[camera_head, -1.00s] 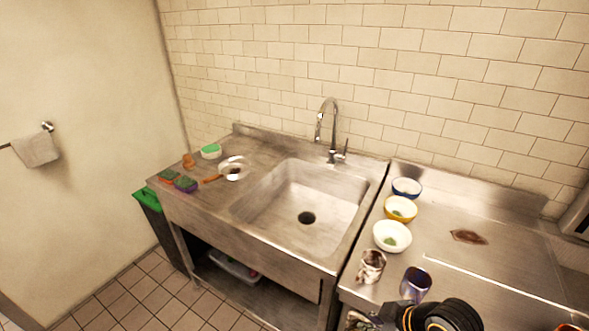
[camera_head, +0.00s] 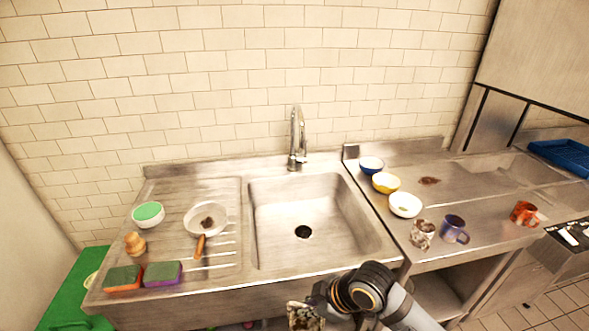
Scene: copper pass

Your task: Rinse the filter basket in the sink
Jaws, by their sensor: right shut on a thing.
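A round, pale basket with an orange-brown handle (camera_head: 206,218) lies on the ribbed drainboard left of the sink, with a dark clump inside; it looks like the filter basket. The steel sink (camera_head: 280,235) is empty, with a dark drain in its floor. The curved tap (camera_head: 297,140) stands behind it; I see no water running. My right gripper (camera_head: 312,304) is at the bottom edge, in front of the sink's front rim, shut on a dark-and-pale mottled thing (camera_head: 304,317). This thing is partly cut off, so I cannot tell what it is. My left gripper is out of view.
Two sponges (camera_head: 162,274), a wooden knob-like piece (camera_head: 134,244) and a green-topped round item (camera_head: 148,214) lie left. Bowls (camera_head: 404,204), a stained mug (camera_head: 423,234), a blue mug (camera_head: 453,228) and a red mug (camera_head: 524,213) stand right. A green bin (camera_head: 65,305) is at lower left.

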